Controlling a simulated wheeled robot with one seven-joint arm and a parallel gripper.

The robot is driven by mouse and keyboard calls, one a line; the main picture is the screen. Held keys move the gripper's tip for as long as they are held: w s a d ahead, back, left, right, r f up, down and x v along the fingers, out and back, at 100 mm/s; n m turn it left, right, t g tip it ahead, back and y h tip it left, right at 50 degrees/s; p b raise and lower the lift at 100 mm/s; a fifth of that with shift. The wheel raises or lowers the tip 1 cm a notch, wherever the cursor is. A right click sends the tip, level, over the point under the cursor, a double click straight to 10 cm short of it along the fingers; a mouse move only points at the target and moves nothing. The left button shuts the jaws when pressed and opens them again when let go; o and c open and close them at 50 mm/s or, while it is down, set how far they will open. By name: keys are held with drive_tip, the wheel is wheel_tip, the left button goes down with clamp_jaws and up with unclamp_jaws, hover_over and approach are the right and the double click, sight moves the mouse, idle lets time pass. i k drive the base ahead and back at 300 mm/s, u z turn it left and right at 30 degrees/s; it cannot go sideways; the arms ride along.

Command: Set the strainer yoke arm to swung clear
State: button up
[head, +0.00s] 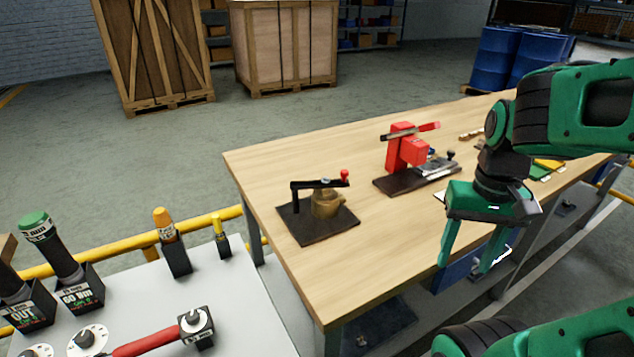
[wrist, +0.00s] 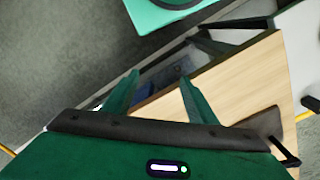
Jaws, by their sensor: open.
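The strainer, a brass pot (head: 326,203) on a dark base plate (head: 308,232), stands near the left end of the wooden table in the head view. A black yoke arm (head: 318,184) lies across the top of the pot, with a red knob (head: 344,174) at its right end and a bent-down post at its left end. My gripper (head: 468,262) is open and empty, pointing down beside the table's front edge, well to the right of the strainer. The wrist view shows the open fingers (wrist: 160,95) with nothing between them. The strainer is not clearly visible there.
A red device (head: 406,148) on a dark plate stands on the table right of the strainer. A grey bench (head: 235,300) with upright tools and a red-handled lever (head: 150,342) is at front left. A yellow rail (head: 130,248) runs behind it. Bare tabletop lies in front of the strainer.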

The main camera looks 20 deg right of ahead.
sight(310, 184)
drive_tip(key=z, duration=2.3)
drive_tip(key=k, duration=1.25)
drive_tip(key=u, duration=2)
